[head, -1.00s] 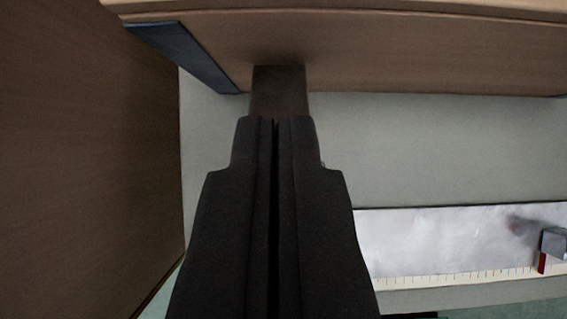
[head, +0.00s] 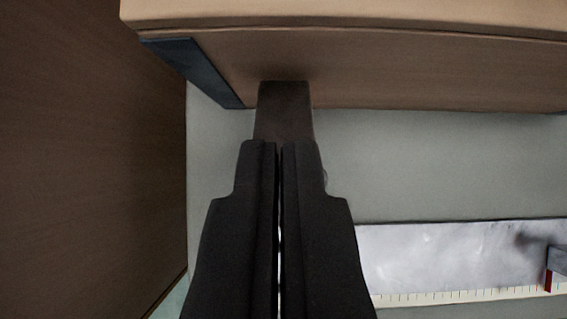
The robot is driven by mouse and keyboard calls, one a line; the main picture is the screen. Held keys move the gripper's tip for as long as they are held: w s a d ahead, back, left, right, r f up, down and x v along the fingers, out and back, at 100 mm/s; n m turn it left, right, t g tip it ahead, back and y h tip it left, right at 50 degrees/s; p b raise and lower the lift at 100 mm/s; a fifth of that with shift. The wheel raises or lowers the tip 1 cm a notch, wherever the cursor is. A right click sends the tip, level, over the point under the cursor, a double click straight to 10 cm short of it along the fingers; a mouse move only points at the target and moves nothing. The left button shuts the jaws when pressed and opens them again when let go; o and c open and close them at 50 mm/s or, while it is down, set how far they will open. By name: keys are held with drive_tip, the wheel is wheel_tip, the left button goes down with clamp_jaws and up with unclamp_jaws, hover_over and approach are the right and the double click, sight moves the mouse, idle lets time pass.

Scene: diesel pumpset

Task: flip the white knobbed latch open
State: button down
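My gripper (head: 280,146) points away from the camera, with its two long dark fingers side by side. A narrow slit runs between them, and a thin light streak shows low in it. I cannot tell whether they hold something. A dark brown block (head: 284,112) shows just beyond the fingertips and overlaps the lower edge of the brown panel. I cannot tell what the block is or whether it touches the fingers. No white knobbed latch can be made out. A tiny pale curved edge (head: 325,178) peeks out beside the right finger, too small to identify.
A brown panel with a tan upper edge (head: 400,22) spans the top. A dark blue-grey strip (head: 200,73) slants at its left end. A dark brown wall (head: 90,160) fills the left. At lower right lies a pale plate (head: 440,255) with a ruled edge and a red-and-grey piece (head: 552,270).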

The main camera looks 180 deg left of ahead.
drive_tip(key=shift+w+r+p, duration=0.8)
drive_tip(key=shift+w+p, duration=0.2)
drive_tip(key=shift+p, duration=0.15)
drive_tip(key=shift+v, duration=1.2)
drive_tip(key=s+r+p, duration=0.1)
drive_tip(key=s+r, duration=0.2)
drive_tip(key=s, duration=0.4)
drive_tip(key=shift+d+r, duration=0.1)
drive_tip(key=shift+d, duration=0.1)
drive_tip(key=s+d+r+t, duration=0.1)
drive_tip(key=d+r, duration=0.5)
drive_tip(key=r, duration=0.6)
drive_tip(key=d+r+m+t, duration=0.1)
drive_tip(key=d+r+t, duration=0.1)
drive_tip(key=d+r, duration=0.65)
drive_tip(key=s+d+r+t, duration=0.1)
drive_tip(key=d+r, duration=0.2)
drive_tip(key=r, duration=1.1)
drive_tip(key=s+d+r+t, duration=0.1)
drive_tip(key=s+d+r, duration=0.3)
drive_tip(key=s+r, duration=0.2)
drive_tip(key=s+d+r+t+p, duration=0.1)
drive_tip(key=s+d+r, duration=0.3)
drive_tip(key=r, duration=0.7)
drive_tip(key=s+d+r+t, duration=0.2)
drive_tip(key=s+d+r, duration=0.3)
drive_tip(key=s+r, duration=0.3)
drive_tip(key=shift+s+r+h, duration=0.3)
drive_tip(key=shift+s, duration=0.3)
drive_tip(key=shift+d, duration=0.1)
